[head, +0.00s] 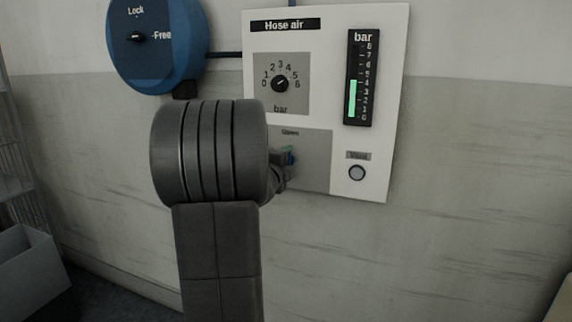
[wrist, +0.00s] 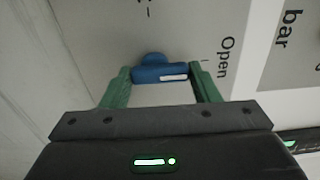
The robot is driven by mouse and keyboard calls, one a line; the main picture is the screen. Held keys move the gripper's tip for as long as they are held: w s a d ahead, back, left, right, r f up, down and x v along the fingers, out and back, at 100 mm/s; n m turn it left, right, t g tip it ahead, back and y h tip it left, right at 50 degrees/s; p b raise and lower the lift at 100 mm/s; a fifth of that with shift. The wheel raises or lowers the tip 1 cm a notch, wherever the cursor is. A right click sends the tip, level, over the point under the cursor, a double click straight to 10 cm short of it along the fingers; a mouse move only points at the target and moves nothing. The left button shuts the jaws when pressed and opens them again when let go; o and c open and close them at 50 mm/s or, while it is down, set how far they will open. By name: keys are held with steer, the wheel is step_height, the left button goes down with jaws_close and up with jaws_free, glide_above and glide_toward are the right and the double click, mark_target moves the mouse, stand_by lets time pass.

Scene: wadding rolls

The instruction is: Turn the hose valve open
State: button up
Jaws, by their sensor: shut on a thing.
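The hose valve is a blue handle (wrist: 150,73) with a white stripe at one end, seen between my green fingers in the wrist view. The stripe points right, roughly toward the word Open (wrist: 226,57) on the grey plate. My gripper (wrist: 162,80) is shut on the handle, one finger at each end.
The white Hose air panel (head: 395,110) carries a pressure dial (head: 280,84), a Vent button (head: 357,173) and a bar gauge (head: 360,78), green to about 4. A blue round housing (head: 175,60) with a Lock/Free knob is at upper left. A shelf (head: 25,180) stands far left.

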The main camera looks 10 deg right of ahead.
steer(key=o, duration=1)
steer(key=shift+s, duration=0.1)
steer(key=v, duration=1.3)
steer(key=shift+s+a+p, duration=0.25)
steer(key=shift+p, duration=0.1)
steer(key=shift+w+d, duration=0.1)
steer(key=x, duration=1.3)
steer(key=shift+w+d+b, duration=0.2)
steer(key=shift+w+b, duration=0.05)
steer(key=shift+b, duration=0.05)
steer(key=shift+s+a, duration=0.1)
